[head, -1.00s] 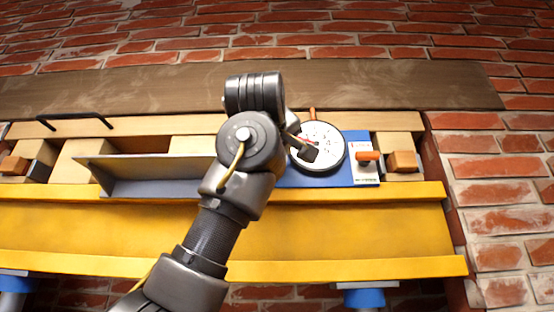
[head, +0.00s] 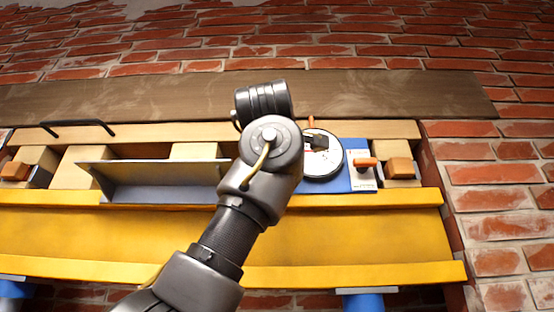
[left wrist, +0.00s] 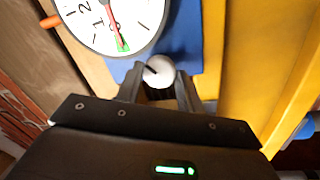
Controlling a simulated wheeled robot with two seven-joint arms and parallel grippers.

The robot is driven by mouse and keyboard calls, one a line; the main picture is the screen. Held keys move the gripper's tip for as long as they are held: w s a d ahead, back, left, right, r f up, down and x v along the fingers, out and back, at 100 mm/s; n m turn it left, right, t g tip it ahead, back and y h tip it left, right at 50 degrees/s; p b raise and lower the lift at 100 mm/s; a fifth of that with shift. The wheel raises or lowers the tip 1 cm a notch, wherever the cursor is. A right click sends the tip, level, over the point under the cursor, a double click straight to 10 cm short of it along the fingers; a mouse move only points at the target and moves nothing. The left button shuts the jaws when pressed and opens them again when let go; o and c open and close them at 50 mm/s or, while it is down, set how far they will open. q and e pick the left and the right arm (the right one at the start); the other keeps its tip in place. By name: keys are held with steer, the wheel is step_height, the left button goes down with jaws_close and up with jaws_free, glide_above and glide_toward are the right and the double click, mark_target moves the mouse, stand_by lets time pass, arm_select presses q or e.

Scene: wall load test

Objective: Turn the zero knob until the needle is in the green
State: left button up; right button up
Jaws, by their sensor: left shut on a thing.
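The round white dial (head: 325,165) sits on a blue plate (head: 338,184) and is partly covered by my left arm in the head view. In the left wrist view the dial (left wrist: 88,22) shows a red needle (left wrist: 111,25) whose tip lies over the small green sector (left wrist: 121,46). The white zero knob (left wrist: 158,70), with a dark mark on it, is beside the dial. My left gripper (left wrist: 160,84) is shut on this knob, with one finger on each side. In the head view the knob and fingertips are hidden behind my arm. My right gripper is out of view.
An orange-handled lever (head: 366,162) on a white plate is right of the dial. An orange peg (left wrist: 50,21) sticks out at the dial's rim. A grey metal shelf (head: 160,180) is to the left, and a yellow beam (head: 340,227) runs below.

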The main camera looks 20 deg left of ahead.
arm_select(q)
steer(key=shift+r, duration=0.1)
steer(key=o, duration=1)
steer(key=shift+w+d, duration=0.1)
steer(key=shift+w, duration=0.25)
steer(key=b+v, duration=0.5)
steer(key=v, duration=0.6)
steer(key=shift+b, duration=0.4)
steer(key=shift+w, duration=0.15)
